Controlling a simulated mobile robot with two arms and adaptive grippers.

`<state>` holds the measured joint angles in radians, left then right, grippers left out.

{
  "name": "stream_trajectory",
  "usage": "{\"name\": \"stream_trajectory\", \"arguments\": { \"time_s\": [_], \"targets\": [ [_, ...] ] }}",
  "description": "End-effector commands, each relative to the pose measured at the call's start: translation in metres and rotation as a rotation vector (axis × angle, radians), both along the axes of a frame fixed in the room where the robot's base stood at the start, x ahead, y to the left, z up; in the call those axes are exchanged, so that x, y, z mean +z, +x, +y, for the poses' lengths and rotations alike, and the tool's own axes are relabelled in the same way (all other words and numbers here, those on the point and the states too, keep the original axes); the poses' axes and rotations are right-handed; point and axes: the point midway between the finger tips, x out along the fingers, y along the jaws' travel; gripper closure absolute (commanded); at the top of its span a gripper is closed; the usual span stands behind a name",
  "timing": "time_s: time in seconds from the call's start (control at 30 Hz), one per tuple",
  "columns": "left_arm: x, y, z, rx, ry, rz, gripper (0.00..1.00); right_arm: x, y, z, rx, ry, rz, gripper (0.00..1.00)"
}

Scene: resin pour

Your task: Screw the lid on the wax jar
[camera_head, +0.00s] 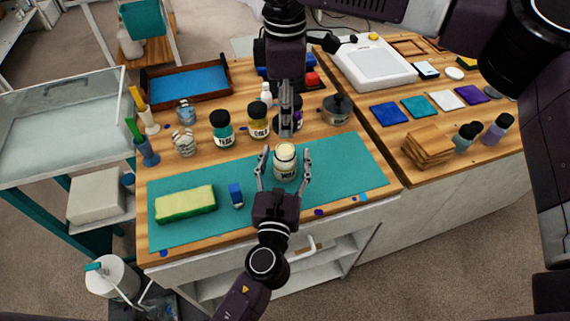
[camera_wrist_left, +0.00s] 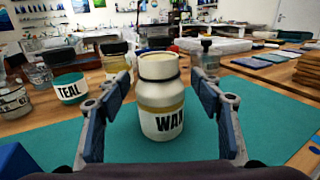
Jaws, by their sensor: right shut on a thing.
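The wax jar (camera_head: 285,163) stands upright on the teal mat; in the left wrist view the jar (camera_wrist_left: 160,100) has a cream top, a black ring below it and a WAX label. My left gripper (camera_head: 284,165) is open with one finger on each side of the jar, gaps showing; its fingers also flank the jar in the wrist view (camera_wrist_left: 160,110). My right gripper (camera_head: 286,130) points down, in line above the jar in the head view. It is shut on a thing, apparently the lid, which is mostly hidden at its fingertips. It does not show in the wrist view.
A sponge (camera_head: 185,204) and a small blue block (camera_head: 236,195) lie on the mat (camera_head: 345,170). The mat right of the wax jar is mostly clear.

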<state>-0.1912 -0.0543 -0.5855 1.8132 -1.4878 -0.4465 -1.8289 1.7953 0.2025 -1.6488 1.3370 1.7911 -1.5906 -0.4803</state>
Motion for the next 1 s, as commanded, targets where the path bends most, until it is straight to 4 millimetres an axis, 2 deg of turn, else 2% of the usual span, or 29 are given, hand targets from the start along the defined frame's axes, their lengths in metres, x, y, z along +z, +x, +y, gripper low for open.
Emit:
{"name": "stream_trajectory", "arguments": {
  "time_s": [0.07, 0.5, 0.73, 1.0],
  "targets": [
    [0.000, 0.000, 0.000, 0.000, 0.000, 0.000, 0.51, 0.000, 0.000, 0.000, 0.000, 0.000, 0.000, 0.73],
    [0.000, 0.000, 0.000, 0.000, 0.000, 0.000, 0.99, 0.000, 0.000, 0.000, 0.000, 0.000, 0.000, 0.73],
    [0.000, 0.000, 0.000, 0.000, 0.000, 0.000, 1.00, -0.003, 0.000, 0.000, 0.000, 0.000, 0.002, 0.73],
    [0.000, 0.000, 0.000, 0.000, 0.000, 0.000, 1.00, -0.041, -0.002, -0.001, 0.000, 0.001, 0.003, 0.73]
  ]
}}
